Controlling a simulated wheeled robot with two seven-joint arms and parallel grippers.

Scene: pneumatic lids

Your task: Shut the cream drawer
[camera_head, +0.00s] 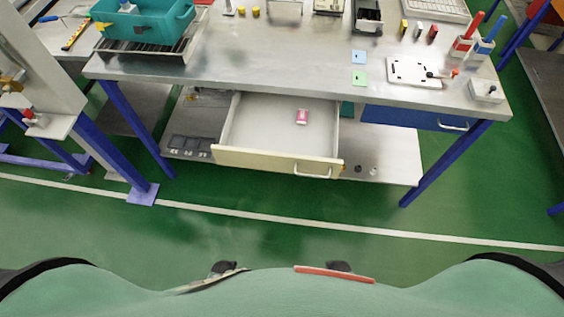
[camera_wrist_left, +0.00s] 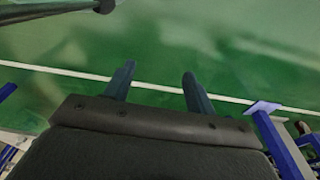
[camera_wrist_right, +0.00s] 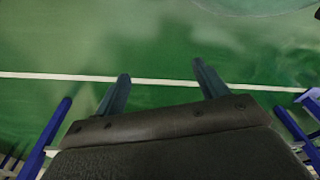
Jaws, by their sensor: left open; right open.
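The cream drawer (camera_head: 276,160) hangs pulled out below the front edge of the steel workbench in the head view. Its front panel has a pale bar handle (camera_head: 312,173) toward the right end. A small pink and white box (camera_head: 302,117) lies inside it. My left gripper (camera_wrist_left: 158,76) is open and empty over the green floor in the left wrist view. My right gripper (camera_wrist_right: 160,72) is open and empty over the floor in the right wrist view. Neither gripper touches the drawer. The grippers' jaws cannot be made out in the head view.
The workbench (camera_head: 230,75) carries a teal crate (camera_head: 150,30), a white plate (camera_head: 415,73) and several small items. A blue drawer (camera_head: 415,118) sits shut at the right. A lower shelf (camera_head: 390,160) and blue legs flank the cream drawer. The green floor in front is clear.

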